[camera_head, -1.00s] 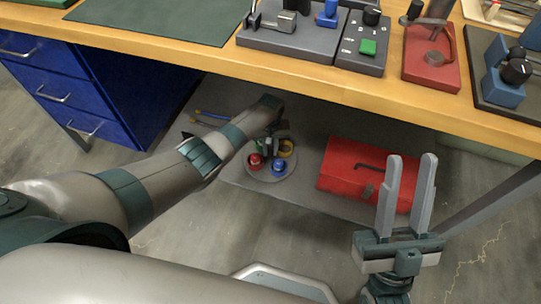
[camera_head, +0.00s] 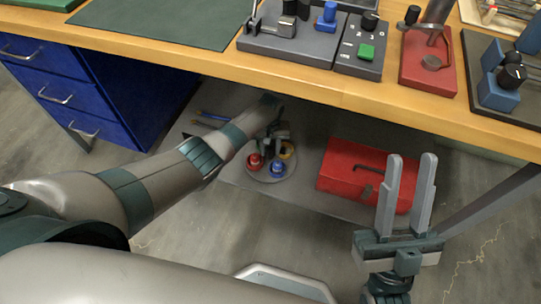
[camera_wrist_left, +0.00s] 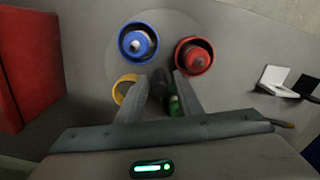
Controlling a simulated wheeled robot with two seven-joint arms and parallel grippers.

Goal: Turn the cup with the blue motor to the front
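A round grey turntable (camera_wrist_left: 115,65) lies on the low shelf under the bench and carries the cups. The blue cup (camera_wrist_left: 138,42) with a motor in it also shows in the head view (camera_head: 278,169). The red cup (camera_wrist_left: 194,55) with a motor stands beside it. A yellow cup (camera_wrist_left: 121,91) is partly hidden behind a finger, and a green one (camera_wrist_left: 174,105) is mostly hidden. My left gripper (camera_wrist_left: 158,75) is open over the turntable, its fingers either side of a dark upright part. My right gripper (camera_head: 412,160) is open and empty, left of the bench leg.
A red toolbox (camera_head: 345,170) stands right of the turntable. The wooden bench top (camera_head: 300,75) overhangs my left arm, with blue drawers (camera_head: 85,95) at left. A small white and black item (camera_wrist_left: 273,78) lies on the shelf.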

